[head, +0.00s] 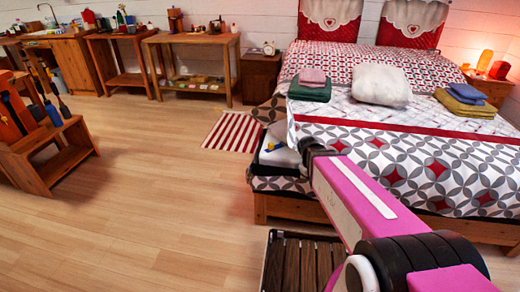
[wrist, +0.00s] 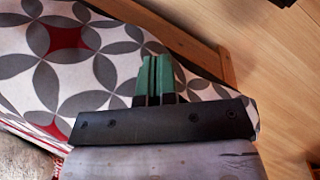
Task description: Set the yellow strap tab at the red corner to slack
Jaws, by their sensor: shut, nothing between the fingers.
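A small yellow piece (head: 271,147) shows at the left edge of the bed, by the turned-back cover; it is too small for me to tell whether it is the strap tab. I cannot make out a red corner marking in either view. My gripper (wrist: 155,62) has green fingers, which are together and empty, over the patterned bed cover (wrist: 95,50) near the bed's edge. In the head view the end of my arm is at the bed's left edge, just right of the yellow piece, and its fingers cannot be made out. No tab shows in the wrist view.
The wooden bed frame (wrist: 226,66) runs beside my gripper, with bare floor (wrist: 275,70) beyond. Folded green and pink cloths (head: 311,88) and a white pillow (head: 381,84) lie on the bed. A striped rug (head: 232,131) lies left of it. Open floor is at left.

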